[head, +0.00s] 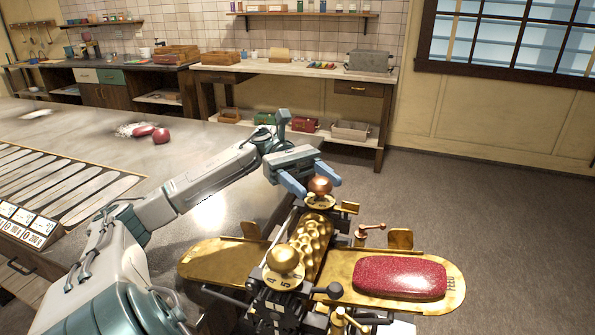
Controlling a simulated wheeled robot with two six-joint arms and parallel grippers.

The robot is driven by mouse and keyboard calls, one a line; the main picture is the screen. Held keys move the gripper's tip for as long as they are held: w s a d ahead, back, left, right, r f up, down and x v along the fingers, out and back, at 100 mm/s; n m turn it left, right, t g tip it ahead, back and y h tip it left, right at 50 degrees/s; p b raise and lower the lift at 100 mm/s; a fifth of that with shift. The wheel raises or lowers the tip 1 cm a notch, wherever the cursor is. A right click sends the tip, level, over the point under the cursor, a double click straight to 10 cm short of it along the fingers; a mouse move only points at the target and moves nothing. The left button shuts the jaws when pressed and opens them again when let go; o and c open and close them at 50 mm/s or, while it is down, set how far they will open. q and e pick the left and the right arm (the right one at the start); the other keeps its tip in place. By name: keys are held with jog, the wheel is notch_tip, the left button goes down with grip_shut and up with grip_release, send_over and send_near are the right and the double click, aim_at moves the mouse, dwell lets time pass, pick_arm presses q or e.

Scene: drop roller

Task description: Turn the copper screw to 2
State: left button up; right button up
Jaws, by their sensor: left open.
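The copper screw (320,187) has a round copper-brown knob and stands at the far end of the brass drop roller machine (316,235). The marks around its base are too small to read. My left gripper (317,184) has blue fingers and is open, with one finger on each side of the copper knob. I cannot tell whether either finger touches it. My right gripper is not in view.
A red sugary slab (400,277) lies on the machine's right brass tray (456,284), and a left brass tray (205,262) is bare. Small cranks (372,229) stick up at the right. A grey worktop (60,125) with red lumps (161,136) lies left.

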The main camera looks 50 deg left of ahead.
pick_arm(q)
jog(key=w+a+b, duration=0.1)
jog(key=a+b, duration=0.1)
jog(key=a, duration=0.6)
jog(key=shift+w+a, duration=0.2)
jog(key=shift+w, duration=0.1)
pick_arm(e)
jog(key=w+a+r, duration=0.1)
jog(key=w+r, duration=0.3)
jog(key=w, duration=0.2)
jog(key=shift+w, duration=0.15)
